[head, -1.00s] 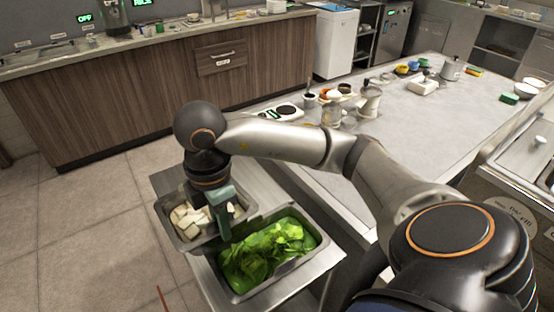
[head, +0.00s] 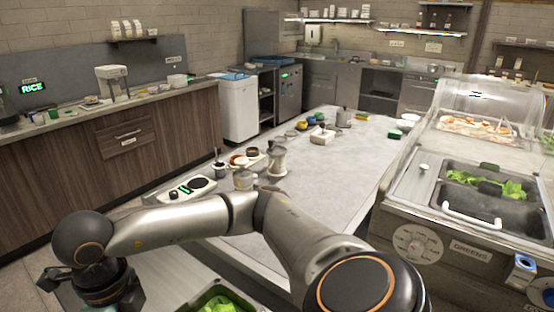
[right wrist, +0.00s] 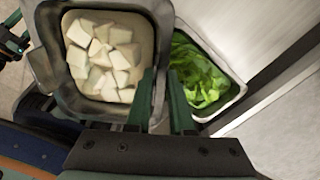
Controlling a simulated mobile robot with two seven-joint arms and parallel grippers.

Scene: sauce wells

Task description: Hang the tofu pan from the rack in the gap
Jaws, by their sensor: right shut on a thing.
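The tofu pan (right wrist: 58,55) is a metal pan of white tofu cubes in the right wrist view. My right gripper (right wrist: 161,95) has its two green fingers on either side of the pan's right wall, shut on it. In the head view only my right wrist shows at the lower left; the pan is out of frame. A dark part with a greenish tip at the left edge of the right wrist view looks like my left gripper (right wrist: 18,40); its jaws are unclear. I cannot make out the gap in the rack.
A pan of leafy greens (right wrist: 233,92) lies right of the tofu pan; its corner shows in the head view (head: 222,302). A serving counter labelled GREENS (head: 470,250) stands at right. The grey worktop (head: 340,165) has a clear middle, with pots and a scale near its left edge.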

